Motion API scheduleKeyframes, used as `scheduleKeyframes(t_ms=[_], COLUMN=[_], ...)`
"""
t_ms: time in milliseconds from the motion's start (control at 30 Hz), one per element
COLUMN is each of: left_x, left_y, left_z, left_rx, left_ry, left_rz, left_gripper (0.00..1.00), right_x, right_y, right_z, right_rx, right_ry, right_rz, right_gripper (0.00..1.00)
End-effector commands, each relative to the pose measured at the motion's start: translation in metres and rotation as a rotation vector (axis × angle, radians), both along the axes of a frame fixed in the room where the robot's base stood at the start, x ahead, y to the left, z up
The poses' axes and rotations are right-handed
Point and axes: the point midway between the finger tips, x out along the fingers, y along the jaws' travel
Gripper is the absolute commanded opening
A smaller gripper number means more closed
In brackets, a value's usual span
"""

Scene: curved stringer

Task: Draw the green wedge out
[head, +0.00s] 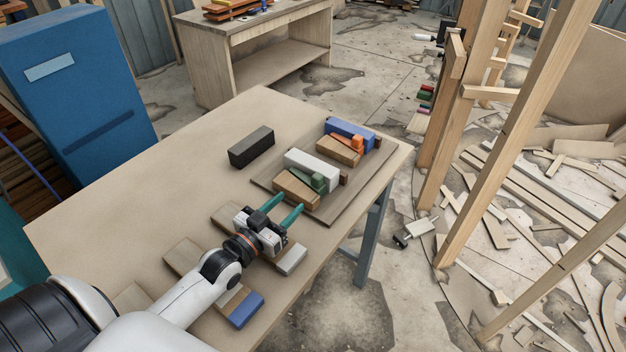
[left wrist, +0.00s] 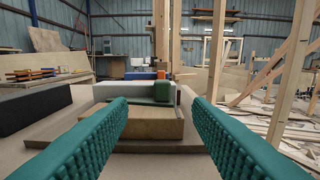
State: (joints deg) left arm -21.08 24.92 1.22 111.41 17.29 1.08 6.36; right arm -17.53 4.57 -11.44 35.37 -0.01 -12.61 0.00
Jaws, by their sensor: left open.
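The green wedge (head: 318,182) sits on a brown board (head: 340,212), between a white block (head: 311,166) and a tan wooden block (head: 294,191). In the left wrist view, the wedge (left wrist: 163,91) shows its raised end above the tan block (left wrist: 145,122), with the white block behind it; its lower part is hidden. My left gripper (head: 292,201) has teal fingers, open and empty, just in front of the tan block. In the left wrist view the wedge lies beyond and between the fingertips (left wrist: 159,103), apart from them. My right gripper is not in view.
An orange wedge (head: 357,144) sits between a blue block (head: 350,131) and another tan block on the board. A black block (head: 251,146) stands left of it. A grey-white block (head: 291,259) and a blue block (head: 245,309) lie near my arm. The table's left side is clear.

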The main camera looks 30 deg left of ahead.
Motion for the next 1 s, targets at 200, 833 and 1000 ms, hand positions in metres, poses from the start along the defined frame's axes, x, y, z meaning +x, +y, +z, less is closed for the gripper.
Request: scheduleKeyframes(t_ms=[200,833,1000], left_x=[0.044,0.106,0.106], left_y=[-0.006,-0.016,-0.016], left_z=[0.005,0.001,0.001], left_rx=[0.000,0.000,0.000], left_ry=[-0.003,0.001,0.001], left_rz=[0.000,-0.002,-0.002], left_gripper=[0.45,0.45,0.41], right_x=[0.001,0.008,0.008], right_y=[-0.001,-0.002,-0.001], right_z=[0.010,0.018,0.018], right_rx=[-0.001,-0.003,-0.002], right_ry=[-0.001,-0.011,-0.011], right_rz=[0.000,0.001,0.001], right_gripper=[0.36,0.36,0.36])
